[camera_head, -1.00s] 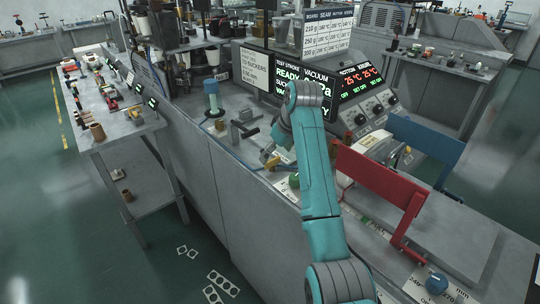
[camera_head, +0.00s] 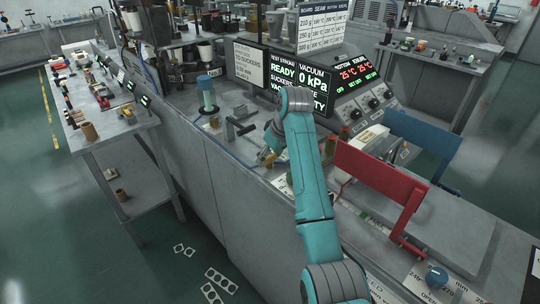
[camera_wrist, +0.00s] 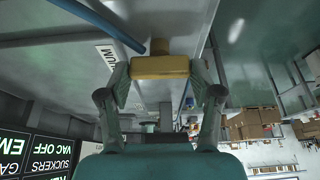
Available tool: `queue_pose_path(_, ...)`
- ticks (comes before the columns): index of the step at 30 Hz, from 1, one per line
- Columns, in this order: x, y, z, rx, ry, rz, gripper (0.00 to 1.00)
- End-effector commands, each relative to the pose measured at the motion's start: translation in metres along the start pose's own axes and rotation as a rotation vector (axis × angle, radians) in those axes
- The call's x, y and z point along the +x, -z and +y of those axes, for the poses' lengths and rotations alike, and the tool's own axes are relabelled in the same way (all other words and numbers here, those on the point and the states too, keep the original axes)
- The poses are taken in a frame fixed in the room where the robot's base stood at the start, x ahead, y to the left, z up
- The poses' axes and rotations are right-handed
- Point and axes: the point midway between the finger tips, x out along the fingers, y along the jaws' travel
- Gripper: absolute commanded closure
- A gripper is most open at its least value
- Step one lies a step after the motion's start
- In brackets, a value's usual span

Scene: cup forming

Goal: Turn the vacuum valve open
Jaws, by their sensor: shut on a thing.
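The vacuum valve's yellow handle (camera_wrist: 160,67) shows in the wrist view between the two fingers of my gripper (camera_wrist: 159,75). The fingers are shut on it, one at each end. A brass-coloured stub (camera_wrist: 159,47) shows just past the handle. The display (camera_head: 304,78) reads READY and VACUUM 0 kPa. In the wrist view the screen (camera_wrist: 43,157) reads VAC OFF.
A blue hose (camera_wrist: 110,27) runs close to the valve. A blue-topped cylinder (camera_head: 208,95) and a dark crank handle (camera_head: 242,125) stand left of my arm. A red frame (camera_head: 378,172) and a blue panel (camera_head: 424,143) stand to the right.

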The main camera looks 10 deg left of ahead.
Motion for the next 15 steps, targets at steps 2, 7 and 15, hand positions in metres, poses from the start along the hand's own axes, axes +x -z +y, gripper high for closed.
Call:
queue_pose_path(2, 0.0003, -0.0001, -0.0002, 0.005, -0.002, 0.000, 0.70)
queue_pose_path(7, 0.0007, -0.0001, -0.0010, 0.041, -0.016, -0.001, 0.70)
queue_pose_path(15, 0.0008, -0.0002, -0.0020, 0.199, -0.082, -0.001, 0.70)
